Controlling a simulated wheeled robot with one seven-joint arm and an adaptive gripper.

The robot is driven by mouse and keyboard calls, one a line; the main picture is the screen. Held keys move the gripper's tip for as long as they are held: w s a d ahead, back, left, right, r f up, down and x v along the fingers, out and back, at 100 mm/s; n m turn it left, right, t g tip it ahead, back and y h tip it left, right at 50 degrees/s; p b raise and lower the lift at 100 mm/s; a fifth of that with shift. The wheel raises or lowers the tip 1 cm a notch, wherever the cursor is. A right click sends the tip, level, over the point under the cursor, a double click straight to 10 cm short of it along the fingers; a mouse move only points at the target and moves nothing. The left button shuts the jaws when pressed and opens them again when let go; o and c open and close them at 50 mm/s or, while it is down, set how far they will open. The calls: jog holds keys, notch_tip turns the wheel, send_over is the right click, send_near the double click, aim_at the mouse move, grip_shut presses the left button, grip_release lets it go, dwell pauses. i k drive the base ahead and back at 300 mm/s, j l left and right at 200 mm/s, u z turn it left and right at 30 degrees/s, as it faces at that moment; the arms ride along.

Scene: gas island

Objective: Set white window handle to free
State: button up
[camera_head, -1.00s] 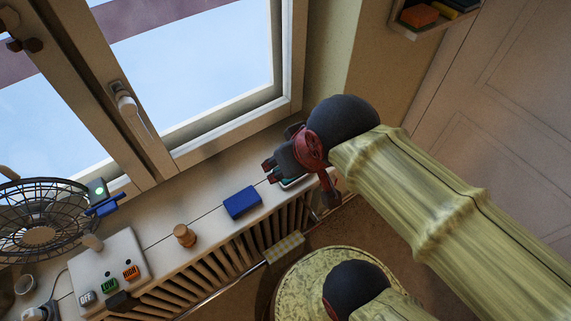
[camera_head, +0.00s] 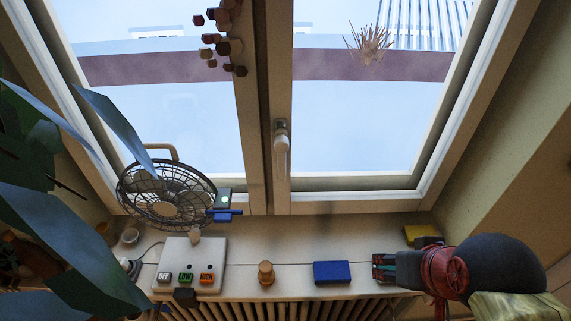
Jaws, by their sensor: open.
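The white window handle (camera_head: 282,150) is on the middle frame of the closed-looking window, with its grip hanging straight down. My gripper (camera_head: 380,267) is at the lower right, over the right part of the sill, pointing left. It is open, with nothing seen between its fingers. It is well below and to the right of the handle and apart from it.
On the sill (camera_head: 340,240) are a blue box (camera_head: 332,272), a wooden knob-like piece (camera_head: 266,273), a switch panel (camera_head: 190,262) and a wire fan (camera_head: 166,195). A yellow item (camera_head: 422,236) lies behind my gripper. Large leaves (camera_head: 60,215) fill the left. Brown hanging pieces (camera_head: 222,45) are at the upper window.

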aim_at(281, 141)
jog(key=k+u, duration=0.15)
jog(key=u, duration=0.25)
jog(key=k+u, duration=0.15)
jog(key=u, duration=0.2)
